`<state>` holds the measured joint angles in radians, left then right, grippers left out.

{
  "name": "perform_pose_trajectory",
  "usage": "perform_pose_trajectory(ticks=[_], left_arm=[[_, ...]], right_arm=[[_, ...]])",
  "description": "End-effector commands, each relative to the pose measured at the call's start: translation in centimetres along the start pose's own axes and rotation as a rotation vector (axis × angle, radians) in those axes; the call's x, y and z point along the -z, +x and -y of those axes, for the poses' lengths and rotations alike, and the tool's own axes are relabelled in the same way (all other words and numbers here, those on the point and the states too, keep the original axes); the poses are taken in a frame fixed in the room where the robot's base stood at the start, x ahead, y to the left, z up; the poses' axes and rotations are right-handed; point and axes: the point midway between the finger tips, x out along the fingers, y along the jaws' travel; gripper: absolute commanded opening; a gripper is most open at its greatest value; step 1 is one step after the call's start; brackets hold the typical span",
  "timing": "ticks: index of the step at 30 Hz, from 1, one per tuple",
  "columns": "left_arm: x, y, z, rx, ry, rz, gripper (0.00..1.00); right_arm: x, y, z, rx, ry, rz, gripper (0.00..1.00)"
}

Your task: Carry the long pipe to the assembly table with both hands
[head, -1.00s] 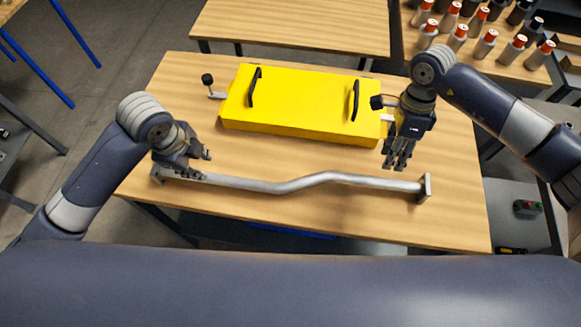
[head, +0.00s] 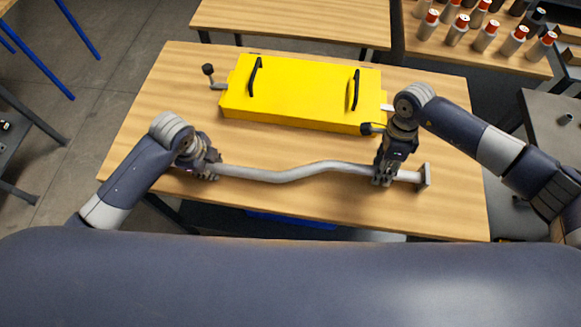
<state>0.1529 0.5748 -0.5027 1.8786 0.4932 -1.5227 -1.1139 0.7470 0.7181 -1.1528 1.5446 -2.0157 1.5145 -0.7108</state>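The long grey pipe (head: 280,176) lies along the front of the wooden table (head: 330,207), with a bend in its middle and a flange plate at its right end. My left gripper (head: 205,174) is down at the pipe's left end, which it and the arm hide. My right gripper (head: 384,180) is down at the pipe near the right flange, its fingers around or right beside the pipe. I cannot tell whether either gripper's fingers are closed on the pipe.
A yellow box (head: 300,92) with two black handles and side knobs sits behind the pipe on the same table. Another wooden table (head: 290,22) stands behind. At the back right, a table holds several red-capped bottles (head: 456,30). A grey cart (head: 560,140) is at the right.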

Motion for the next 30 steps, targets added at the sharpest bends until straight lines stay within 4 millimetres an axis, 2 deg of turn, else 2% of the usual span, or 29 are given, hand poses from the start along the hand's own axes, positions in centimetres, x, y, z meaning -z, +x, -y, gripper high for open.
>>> perform_pose_trajectory(ticks=[11,12,15,16,30], left_arm=[[-0.01,0.60,-0.03,0.000,0.001,0.001,0.29],[-0.01,0.59,-0.03,0.000,0.000,0.001,0.25],[-0.01,0.58,-0.02,0.000,0.000,0.001,0.02],[-0.01,0.58,-0.02,0.000,0.000,0.001,0.00],[-0.02,0.28,0.23,0.006,0.000,0.000,0.00]], right_arm=[[-0.05,0.60,-0.02,0.000,-0.001,0.001,0.30],[-0.05,0.59,-0.02,0.000,-0.001,0.001,0.25],[-0.05,0.58,-0.02,0.000,-0.001,0.001,0.02],[-0.05,0.58,-0.02,0.000,-0.001,0.001,0.00],[-0.10,0.23,0.07,0.003,-0.001,0.003,0.00]])
